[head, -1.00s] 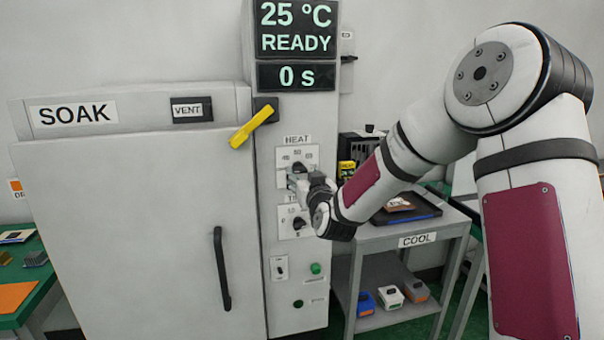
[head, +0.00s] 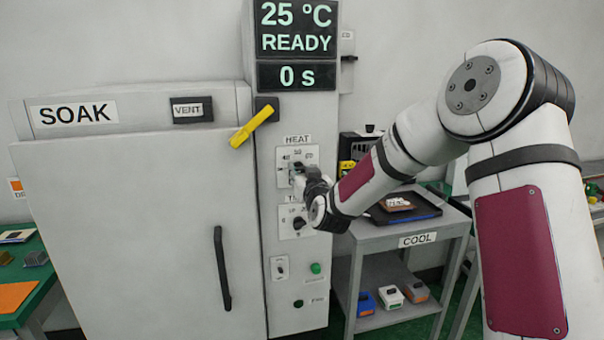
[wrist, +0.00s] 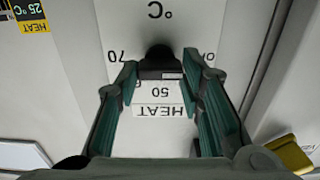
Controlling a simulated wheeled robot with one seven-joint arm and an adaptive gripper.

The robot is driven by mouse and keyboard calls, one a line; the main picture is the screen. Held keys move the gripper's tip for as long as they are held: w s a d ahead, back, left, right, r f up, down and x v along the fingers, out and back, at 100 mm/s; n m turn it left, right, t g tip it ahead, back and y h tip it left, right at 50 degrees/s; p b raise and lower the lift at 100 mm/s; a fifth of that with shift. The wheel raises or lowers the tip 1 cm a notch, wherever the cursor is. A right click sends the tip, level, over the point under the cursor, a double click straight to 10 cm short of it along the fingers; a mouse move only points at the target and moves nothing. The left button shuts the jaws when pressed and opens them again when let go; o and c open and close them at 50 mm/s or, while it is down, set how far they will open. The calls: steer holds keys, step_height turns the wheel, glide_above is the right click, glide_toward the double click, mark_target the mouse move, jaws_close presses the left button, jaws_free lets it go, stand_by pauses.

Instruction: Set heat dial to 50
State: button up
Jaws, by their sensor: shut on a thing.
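The heat dial is a dark knob (wrist: 160,62) on a pale plate under the HEAT label (head: 298,140) of the control column. In the wrist view the plate is upside down, with 50 nearest the HEAT label and 70 to the left. My gripper (wrist: 162,75) has its two fingers on either side of the knob and is shut on it. It also shows at the dial in the head view (head: 298,172), where it covers most of the knob. The dial's exact reading is hard to make out.
The display (head: 296,28) reads 25 °C READY, and the lower one reads 0 s. A second dial (head: 298,222) is just below my gripper. A yellow lever (head: 254,127) is to the upper left. A COOL cart (head: 418,240) stands right of the column.

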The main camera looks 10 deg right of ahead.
steer(key=m+b, duration=0.1)
steer(key=m, duration=0.3)
steer(key=shift+m, duration=0.4)
steer(key=m, duration=0.4)
steer(key=shift+m, duration=0.3)
steer(key=m, duration=0.4)
steer(key=shift+f+m, duration=0.1)
steer(key=shift+m, duration=2)
steer(key=o, duration=1.2)
steer(key=shift+c, duration=0.2)
